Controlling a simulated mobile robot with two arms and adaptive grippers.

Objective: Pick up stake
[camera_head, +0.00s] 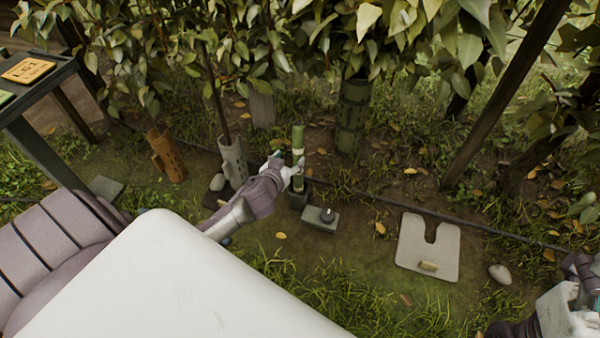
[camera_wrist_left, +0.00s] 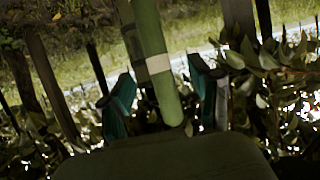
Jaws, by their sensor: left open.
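The green stake (camera_head: 298,144) with a pale band stands upright in a small dark holder (camera_head: 299,196) near the middle of the head view. My left gripper (camera_head: 287,172) is at the stake, around its lower half. In the left wrist view the stake (camera_wrist_left: 151,35) runs between the two teal-padded fingers of the left gripper (camera_wrist_left: 160,80), which are apart; I cannot tell whether either finger touches it. My right gripper (camera_head: 585,292) is at the right edge, partly cut off, and its jaw state is unclear.
A notched pale mat (camera_head: 428,245) lies farther right, near a stone (camera_head: 500,274). A grey tree guard (camera_head: 233,160) and a brown one (camera_head: 168,155) stand left. Leafy branches hang behind.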

